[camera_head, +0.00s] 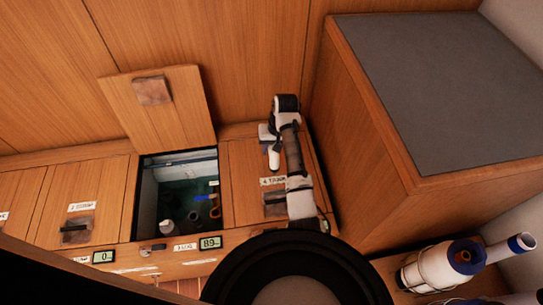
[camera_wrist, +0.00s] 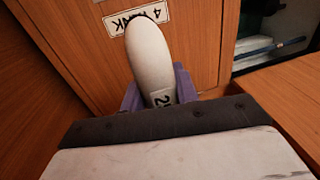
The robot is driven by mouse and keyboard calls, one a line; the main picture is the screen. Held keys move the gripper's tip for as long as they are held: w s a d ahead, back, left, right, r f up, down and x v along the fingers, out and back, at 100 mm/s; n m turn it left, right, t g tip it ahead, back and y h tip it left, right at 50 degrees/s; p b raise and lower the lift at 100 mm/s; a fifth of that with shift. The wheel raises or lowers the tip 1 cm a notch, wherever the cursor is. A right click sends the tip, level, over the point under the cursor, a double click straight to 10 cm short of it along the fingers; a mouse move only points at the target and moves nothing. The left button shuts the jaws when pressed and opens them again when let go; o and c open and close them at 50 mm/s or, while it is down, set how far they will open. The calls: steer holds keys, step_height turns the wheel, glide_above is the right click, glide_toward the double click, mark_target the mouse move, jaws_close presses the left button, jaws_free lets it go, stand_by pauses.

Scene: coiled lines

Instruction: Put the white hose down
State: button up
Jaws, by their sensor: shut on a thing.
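A label reading "4" and a partly hidden word lies on the lid beyond the piece. I cannot tell whether the piece touches the lid. The rest of the hose is not seen.
Left of my gripper is an open hatch (camera_head: 139,215) with its lid (camera_head: 175,112) raised; dark water and several fittings are inside. A tall grey-topped wooden box (camera_head: 440,85) stands close on the right. White pipework (camera_head: 430,270) with blue ends is at lower right.

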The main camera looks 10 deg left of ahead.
steer(key=shift+f, duration=2.15)
steer(key=shift+f, duration=0.1)
steer(key=o, duration=1.1)
steer(key=r, duration=0.4)
steer(key=d+r, duration=0.1)
steer(key=r, duration=0.3)
steer(key=w+d+r, duration=0.1)
steer(key=r, duration=0.3)
